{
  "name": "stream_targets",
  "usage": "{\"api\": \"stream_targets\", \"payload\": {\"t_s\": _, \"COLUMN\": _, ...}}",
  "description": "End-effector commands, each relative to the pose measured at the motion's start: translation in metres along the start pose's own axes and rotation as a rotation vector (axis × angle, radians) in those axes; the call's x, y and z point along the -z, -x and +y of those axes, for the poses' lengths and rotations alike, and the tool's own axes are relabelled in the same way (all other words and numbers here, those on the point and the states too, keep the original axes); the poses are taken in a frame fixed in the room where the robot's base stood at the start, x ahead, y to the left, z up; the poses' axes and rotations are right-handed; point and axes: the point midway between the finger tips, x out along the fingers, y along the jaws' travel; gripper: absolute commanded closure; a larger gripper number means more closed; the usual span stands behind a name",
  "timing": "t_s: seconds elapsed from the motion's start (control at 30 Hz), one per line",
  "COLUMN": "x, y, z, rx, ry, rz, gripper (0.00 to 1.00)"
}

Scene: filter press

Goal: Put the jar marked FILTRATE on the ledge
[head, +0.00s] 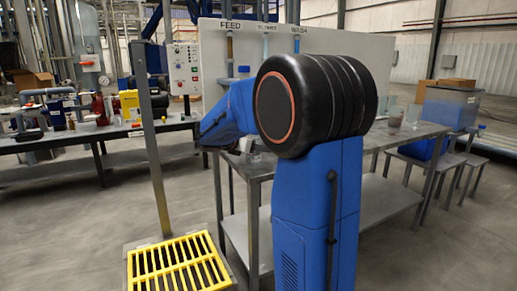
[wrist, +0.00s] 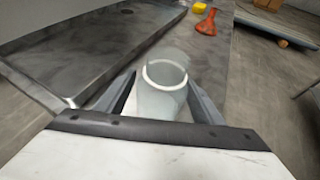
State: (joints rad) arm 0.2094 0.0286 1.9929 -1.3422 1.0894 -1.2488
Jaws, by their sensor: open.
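A clear jar with a pale round rim (wrist: 165,76) stands on the grey metal bench in the wrist view. My gripper (wrist: 163,92) is open, with one finger on each side of the jar. I cannot tell whether either finger touches it. The jar's lower front is hidden by the white wrist part in the foreground, and no FILTRATE marking can be read. In the head view my blue arm hides most of the gripper, and a small clear vessel (head: 245,145) shows beside it on the bench. I cannot make out which surface is the ledge.
The metal bench (head: 262,169) carries a shallow tray with a drain hole (wrist: 126,11). An orange tool (wrist: 206,22) and a yellow block (wrist: 199,7) lie farther along. A white board (head: 345,55) stands behind the bench. A yellow grate (head: 178,262) and a post (head: 150,140) stand left.

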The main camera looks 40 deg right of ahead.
Motion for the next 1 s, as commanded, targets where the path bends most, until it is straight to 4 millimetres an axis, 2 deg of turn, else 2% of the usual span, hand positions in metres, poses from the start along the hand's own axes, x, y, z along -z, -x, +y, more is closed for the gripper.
{"api": "stream_targets", "payload": {"t_s": 0.4, "x": 0.000, "y": 0.073, "z": 0.001, "rx": -0.004, "ry": 0.000, "rz": -0.001, "gripper": 0.38}}
{"api": "stream_targets", "payload": {"t_s": 0.53, "x": 0.000, "y": 0.092, "z": 0.001, "rx": -0.003, "ry": 0.000, "rz": 0.000, "gripper": 0.38}}
{"api": "stream_targets", "payload": {"t_s": 0.73, "x": 0.000, "y": 0.109, "z": 0.000, "rx": -0.002, "ry": 0.000, "rz": -0.001, "gripper": 0.38}}
{"api": "stream_targets", "payload": {"t_s": 1.0, "x": 0.001, "y": 0.114, "z": -0.003, "rx": 0.000, "ry": -0.010, "rz": 0.007, "gripper": 0.38}}
